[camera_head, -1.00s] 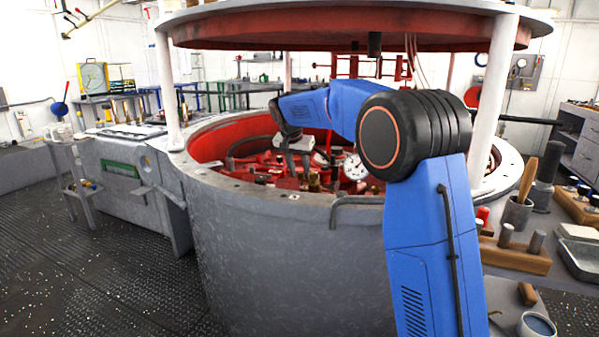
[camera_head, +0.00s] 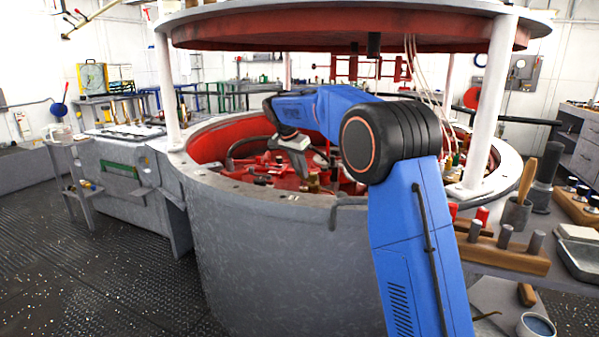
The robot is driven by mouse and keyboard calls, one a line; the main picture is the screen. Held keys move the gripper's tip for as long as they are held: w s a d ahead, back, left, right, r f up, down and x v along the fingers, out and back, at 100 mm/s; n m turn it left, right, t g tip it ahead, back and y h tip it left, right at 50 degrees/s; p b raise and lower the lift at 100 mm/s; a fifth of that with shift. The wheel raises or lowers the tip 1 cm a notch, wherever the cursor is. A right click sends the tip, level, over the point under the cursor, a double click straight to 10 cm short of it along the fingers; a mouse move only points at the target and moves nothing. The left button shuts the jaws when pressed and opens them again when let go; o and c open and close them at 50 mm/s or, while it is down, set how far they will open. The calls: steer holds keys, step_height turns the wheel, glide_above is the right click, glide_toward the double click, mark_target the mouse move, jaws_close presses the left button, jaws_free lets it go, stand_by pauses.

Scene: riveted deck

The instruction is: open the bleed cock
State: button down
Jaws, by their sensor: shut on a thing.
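My gripper (camera_head: 303,172) is at the end of my blue arm, down inside the red-lined round tub (camera_head: 240,205). Its pale grey body is tilted and its dark fingers point down among the red fittings. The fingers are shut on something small. I take it to be the bleed cock, but it is too small and too covered by the fingers to make out. A brass fitting (camera_head: 313,182) stands just right of the fingertips. My elbow hides the right part of the tub's inside.
A round lid (camera_head: 350,35) on pale posts (camera_head: 168,95) hangs over the tub. A small cart (camera_head: 75,180) stands at left. The floor at front left is clear.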

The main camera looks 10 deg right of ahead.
steer(key=shift+w+d+m+g+h, duration=0.15)
steer(key=shift+w+d+m+g, duration=0.2)
steer(key=shift+m, duration=0.45)
steer(key=shift+w+d+m+g+h, duration=0.15)
steer(key=shift+w+d+m+g, duration=0.15)
steer(key=shift+m, duration=0.5)
steer(key=c, duration=1.7)
jaws_free()
steer(key=shift+o, duration=0.2)
steer(key=v, duration=1.7)
steer(key=shift+r, duration=0.15)
steer(key=shift+s+a, duration=0.1)
